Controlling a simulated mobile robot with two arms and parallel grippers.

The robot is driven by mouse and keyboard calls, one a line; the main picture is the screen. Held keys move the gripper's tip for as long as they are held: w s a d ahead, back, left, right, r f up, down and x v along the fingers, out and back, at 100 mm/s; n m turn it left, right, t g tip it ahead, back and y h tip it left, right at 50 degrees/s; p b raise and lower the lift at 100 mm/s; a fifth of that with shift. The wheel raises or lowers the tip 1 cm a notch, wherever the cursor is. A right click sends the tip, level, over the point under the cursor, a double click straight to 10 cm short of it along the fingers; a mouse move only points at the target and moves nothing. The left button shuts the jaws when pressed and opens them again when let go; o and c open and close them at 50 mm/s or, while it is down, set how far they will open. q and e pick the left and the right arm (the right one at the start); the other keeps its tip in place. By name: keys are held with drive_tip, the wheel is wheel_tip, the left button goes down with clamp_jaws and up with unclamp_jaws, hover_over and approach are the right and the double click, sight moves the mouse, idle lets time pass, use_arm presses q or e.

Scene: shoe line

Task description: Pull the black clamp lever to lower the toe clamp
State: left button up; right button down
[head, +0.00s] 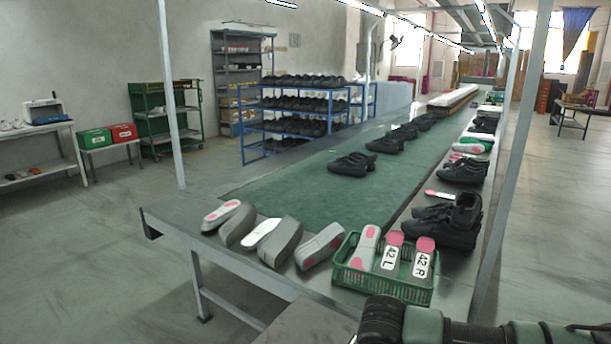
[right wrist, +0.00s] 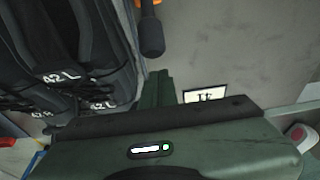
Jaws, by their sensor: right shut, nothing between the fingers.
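A black cylindrical knob (right wrist: 151,38), which looks like the clamp lever's grip, hangs from a stem with an orange part at the top of the right wrist view. My right gripper (right wrist: 160,78) is shut and empty. Its green fingers point up the picture, just below the knob; I cannot tell whether they touch it. The toe clamp cannot be made out in either view. In the head view only part of my arm shows at the lower right, and the lever is not seen there. My left gripper is not in view.
Black shoes marked 42 L (right wrist: 72,55) stand close on the left in the right wrist view. The head view shows a green crate (head: 385,285) of insoles and a long green-topped line (head: 290,185) with shoes.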

drive_tip(key=shift+s, duration=0.1)
drive_tip(key=shift+s+a+f, duration=0.1)
drive_tip(key=shift+s+a, duration=0.55)
drive_tip(key=shift+s, duration=0.25)
drive_tip(key=shift+s+a, duration=0.6)
drive_tip(key=shift+s, duration=0.3)
drive_tip(key=shift+s+a+b, duration=0.25)
drive_tip(key=shift+s+a, duration=0.35)
drive_tip(key=shift+s, duration=0.25)
drive_tip(key=shift+s+a+b, duration=0.2)
drive_tip(key=shift+s+a, duration=0.35)
drive_tip(key=shift+s, duration=0.25)
drive_tip(key=shift+s+a+b, duration=0.25)
drive_tip(key=shift+s+a, duration=0.35)
drive_tip(key=shift+s, duration=0.25)
drive_tip(key=shift+w+d, duration=0.1)
drive_tip(key=shift+w, duration=0.05)
drive_tip(key=shift+w+d+b, duration=0.35)
drive_tip(key=shift+w+b, duration=0.15)
drive_tip(key=shift+b, duration=0.1)
wheel_tip(320, 180, up, 9)
drive_tip(key=p, duration=0.3)
drive_tip(key=shift+p, duration=0.4)
drive_tip(key=shift+s, duration=0.1)
